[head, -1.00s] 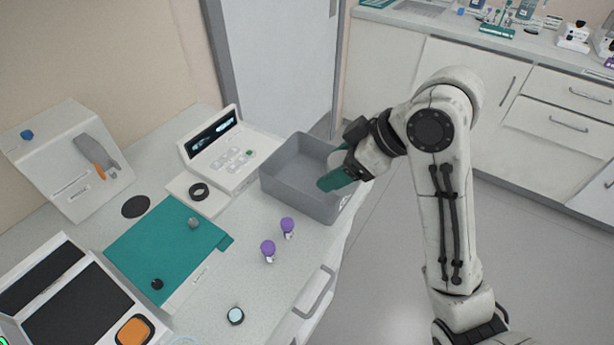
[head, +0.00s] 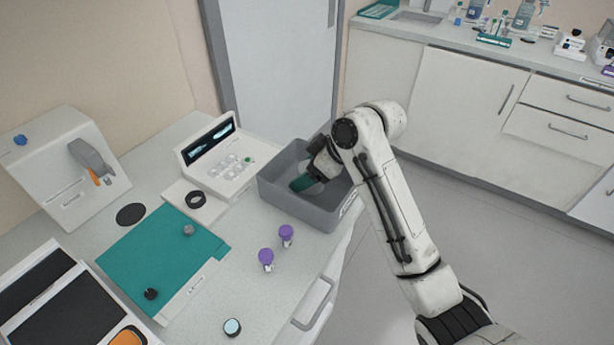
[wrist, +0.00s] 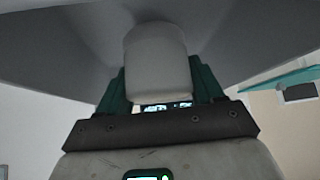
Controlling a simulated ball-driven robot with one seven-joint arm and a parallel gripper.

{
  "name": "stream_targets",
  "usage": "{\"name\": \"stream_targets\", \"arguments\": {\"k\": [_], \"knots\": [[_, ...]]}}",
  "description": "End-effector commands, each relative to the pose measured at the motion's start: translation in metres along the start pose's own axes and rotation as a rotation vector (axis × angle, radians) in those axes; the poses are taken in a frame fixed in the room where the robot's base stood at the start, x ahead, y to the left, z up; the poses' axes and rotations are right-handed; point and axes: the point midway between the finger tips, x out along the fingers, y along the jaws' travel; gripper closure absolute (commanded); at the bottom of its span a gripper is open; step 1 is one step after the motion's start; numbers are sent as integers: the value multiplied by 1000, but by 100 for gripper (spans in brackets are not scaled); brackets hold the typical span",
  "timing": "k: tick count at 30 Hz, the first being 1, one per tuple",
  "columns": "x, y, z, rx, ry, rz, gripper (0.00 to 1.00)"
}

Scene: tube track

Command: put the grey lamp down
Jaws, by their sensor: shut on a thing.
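My gripper (head: 303,182) is inside the open grey bin (head: 322,218), its teal fingers below the rim. In the wrist view my gripper (wrist: 160,80) is shut on the grey lamp (wrist: 158,68), a pale grey, rounded cylinder between the two teal fingers.
Two purple-capped tubes (head: 266,258) stand in front of the bin. A white keypad device (head: 226,165) stands close to its left. A teal mat (head: 150,250) with small grey and black pieces lies left. Bare bench lies between mat and tubes.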

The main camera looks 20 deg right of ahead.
Motion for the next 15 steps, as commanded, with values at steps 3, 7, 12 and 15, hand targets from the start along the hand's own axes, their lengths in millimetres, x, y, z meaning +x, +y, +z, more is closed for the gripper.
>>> {"name": "stream_targets", "arguments": {"k": [3, 7, 12, 15], "knots": [[11, 0, 10, 3, -2, 0, 65], [14, 0, 12, 0, 0, 1, 65], [14, 0, 12, 1, 0, 0, 65], [16, 0, 13, 1, 0, 0, 33]]}}
